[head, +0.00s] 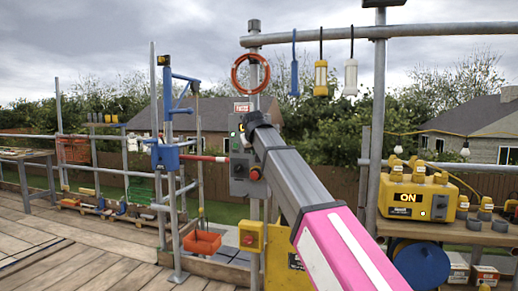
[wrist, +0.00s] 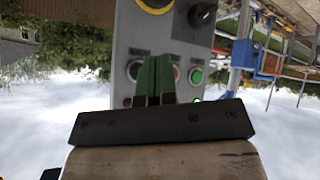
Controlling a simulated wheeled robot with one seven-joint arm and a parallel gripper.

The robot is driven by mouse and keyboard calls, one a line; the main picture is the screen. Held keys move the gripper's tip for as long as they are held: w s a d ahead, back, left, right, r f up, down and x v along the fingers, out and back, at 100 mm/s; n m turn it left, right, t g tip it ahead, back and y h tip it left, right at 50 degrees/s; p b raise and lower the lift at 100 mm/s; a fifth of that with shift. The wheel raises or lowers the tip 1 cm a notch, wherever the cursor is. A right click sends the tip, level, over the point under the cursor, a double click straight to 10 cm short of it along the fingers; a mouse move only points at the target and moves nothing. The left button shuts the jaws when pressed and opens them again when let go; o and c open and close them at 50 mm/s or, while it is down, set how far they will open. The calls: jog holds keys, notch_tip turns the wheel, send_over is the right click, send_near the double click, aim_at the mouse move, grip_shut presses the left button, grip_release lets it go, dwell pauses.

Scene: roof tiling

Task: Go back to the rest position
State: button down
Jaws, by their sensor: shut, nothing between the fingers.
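My gripper (wrist: 153,80) shows in the wrist view as two green fingers closed together, with nothing between them. It is in front of the grey control box (wrist: 117,45), over its row of buttons; I cannot tell whether the tips touch it. A lit green button (wrist: 196,76) is just right of the fingers. A red button is partly hidden behind them, and another round button (wrist: 134,70) is at their left. A black knob (wrist: 203,13) shows above. In the head view my arm reaches up to the control box (head: 238,186) on the post, and the fingertips are mostly hidden.
A yellow machine (head: 418,197) reading "ON" stands on a bench at right. A blue hoist (head: 166,150) with an orange tray (head: 201,242) hanging below is left of the box. Scaffold poles surround the box. The wooden deck (head: 85,255) at left is mostly clear.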

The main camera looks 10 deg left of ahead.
jog(key=shift+f, duration=0.1)
dwell(0.3)
jog(key=s+d+f+m+g+h, duration=0.1)
jog(key=d+f, duration=0.7)
jog(key=f, duration=0.4)
jog(key=s+d+f+m+g, duration=0.1)
jog(key=d+f+g, duration=0.1)
jog(key=d+f, duration=0.8)
jog(key=d+f+m+g+h, duration=0.1)
jog(key=d+f, duration=0.6)
jog(key=f, duration=0.7)
jog(key=s+d+f+m+g, duration=0.1)
jog(key=s+d+f+g, duration=0.1)
jog(key=s+d+f, duration=0.7)
jog(key=s+d+f+m+g, duration=0.2)
jog(key=s+d+f+g, duration=0.1)
jog(key=s+d+f, duration=0.7)
notch_tip(320, 180, down, 5)
jog(key=shift+s+r+m, duration=0.1)
jog(key=shift+s+m, duration=0.2)
jog(key=shift+s, duration=0.45)
